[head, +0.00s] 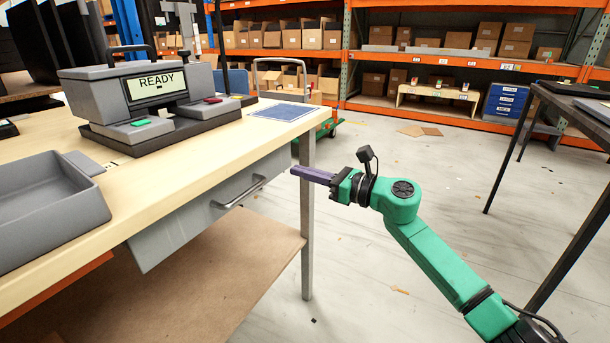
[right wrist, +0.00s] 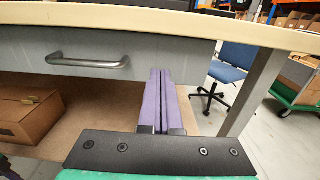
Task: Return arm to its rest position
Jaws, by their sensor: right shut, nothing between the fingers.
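My right arm is green and comes in from the lower right of the head view. Its right gripper (head: 298,171) has purple fingers pointing left, toward the table leg and drawer. In the right wrist view the two purple fingers (right wrist: 161,80) lie side by side, shut and empty. They point under the tabletop edge, to the right of the drawer handle. Whether the fingertips touch anything cannot be told. My left gripper is not in view.
The wooden workbench (head: 215,160) has a grey drawer (head: 190,222) with a metal handle. On it stand a grey device (head: 150,95) reading READY and a grey tray (head: 45,215). A dark table (head: 565,105) stands at right.

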